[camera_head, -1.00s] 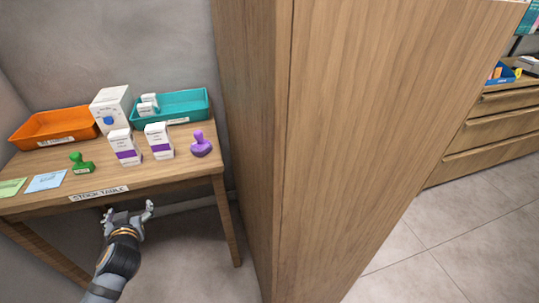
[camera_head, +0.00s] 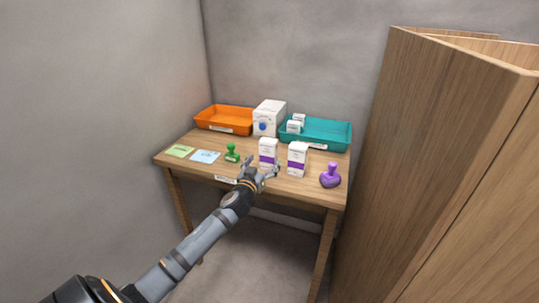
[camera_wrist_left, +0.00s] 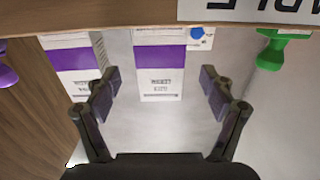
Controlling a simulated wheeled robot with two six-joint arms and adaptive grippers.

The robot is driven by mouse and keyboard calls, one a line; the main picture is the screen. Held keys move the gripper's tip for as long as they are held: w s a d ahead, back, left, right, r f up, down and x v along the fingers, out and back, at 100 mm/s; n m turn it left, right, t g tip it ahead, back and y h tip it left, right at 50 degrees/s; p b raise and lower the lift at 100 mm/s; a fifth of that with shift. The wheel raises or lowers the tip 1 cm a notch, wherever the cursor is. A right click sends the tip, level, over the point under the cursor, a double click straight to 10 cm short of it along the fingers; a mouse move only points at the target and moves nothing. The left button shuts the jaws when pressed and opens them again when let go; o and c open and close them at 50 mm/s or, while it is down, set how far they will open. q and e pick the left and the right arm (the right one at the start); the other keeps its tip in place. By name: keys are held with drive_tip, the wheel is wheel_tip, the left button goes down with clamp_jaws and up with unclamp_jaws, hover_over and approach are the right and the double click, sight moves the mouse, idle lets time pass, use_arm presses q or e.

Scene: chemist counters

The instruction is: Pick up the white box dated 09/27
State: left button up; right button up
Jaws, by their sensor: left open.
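Two upright white boxes with purple bands stand near the front of the stock table (camera_head: 197,163). The left one (camera_head: 268,150) and the right one (camera_head: 297,158) also show in the left wrist view, the left one (camera_wrist_left: 160,60) centred and the right one (camera_wrist_left: 75,60) to its left. Their dates are too small or blurred to read. My left gripper (camera_head: 260,168) is open and empty in front of the left box. In the wrist view its fingers (camera_wrist_left: 159,78) frame this box, which looks beyond the tips; contact cannot be told. My right gripper is out of view.
A green stamp (camera_head: 232,153) and a purple stamp (camera_head: 330,176) flank the boxes. Behind are an orange tray (camera_head: 225,128), a larger white carton (camera_head: 268,117) and a teal tray (camera_head: 330,146) holding small white boxes (camera_head: 294,127). A wooden cabinet (camera_head: 440,150) stands right.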

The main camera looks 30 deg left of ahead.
sight(267, 158)
use_arm(q)
drive_tip(key=shift+w, duration=0.25)
drive_tip(key=x, duration=0.2)
drive_tip(key=p+x, duration=0.1)
drive_tip(key=x, duration=0.1)
drive_tip(key=shift+w+a+f, duration=0.1)
drive_tip(key=shift+w+f, duration=0.15)
drive_tip(key=shift+w, duration=0.1)
drive_tip(key=shift+s, duration=0.1)
drive_tip(key=c, duration=1.3)
